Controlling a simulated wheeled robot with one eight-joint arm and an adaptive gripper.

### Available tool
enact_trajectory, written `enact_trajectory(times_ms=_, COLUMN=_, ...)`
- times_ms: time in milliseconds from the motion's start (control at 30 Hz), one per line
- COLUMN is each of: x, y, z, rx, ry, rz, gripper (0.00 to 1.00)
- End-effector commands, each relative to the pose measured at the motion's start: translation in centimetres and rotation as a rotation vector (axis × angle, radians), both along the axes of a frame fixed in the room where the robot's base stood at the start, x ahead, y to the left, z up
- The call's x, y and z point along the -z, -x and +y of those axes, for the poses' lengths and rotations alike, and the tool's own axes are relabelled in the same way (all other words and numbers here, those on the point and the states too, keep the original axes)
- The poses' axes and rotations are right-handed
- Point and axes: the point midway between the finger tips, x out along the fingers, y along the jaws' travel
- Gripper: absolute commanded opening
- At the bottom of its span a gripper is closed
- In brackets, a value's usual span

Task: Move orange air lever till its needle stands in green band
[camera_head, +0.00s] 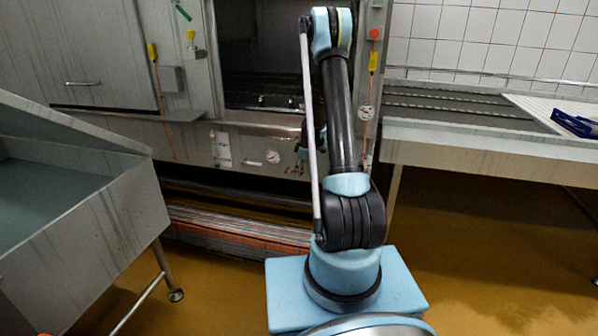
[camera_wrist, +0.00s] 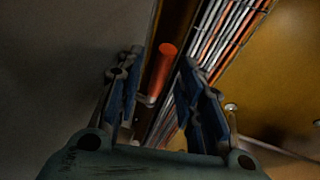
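The orange lever (camera_wrist: 161,72) shows in the wrist view as a short orange-red bar with a small metal piece at its lower end. My gripper (camera_wrist: 163,62) is open, with one finger on each side of the lever in the picture; I cannot tell whether either touches it. In the head view my gripper (camera_head: 303,148) is small and partly behind my arm, close to the machine's lower front panel. The lever cannot be made out in the head view.
A steel basin (camera_head: 95,220) stands at the left. A conveyor table (camera_head: 450,150) with a blue object (camera_head: 574,124) is at the right. Bundled pipes (camera_head: 240,228) run low under the machine.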

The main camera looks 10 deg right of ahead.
Motion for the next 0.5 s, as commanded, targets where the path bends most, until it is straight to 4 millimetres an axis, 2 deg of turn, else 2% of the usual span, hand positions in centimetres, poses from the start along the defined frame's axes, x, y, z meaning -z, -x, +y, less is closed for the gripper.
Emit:
enact_trajectory(times_ms=167, x=-1.1, y=0.3, z=-0.2, rx=0.000, ry=0.000, rz=0.000, gripper=0.35)
enact_trajectory(times_ms=500, x=-5.6, y=1.6, z=-1.0, rx=0.001, ry=0.000, rz=0.000, gripper=0.35)
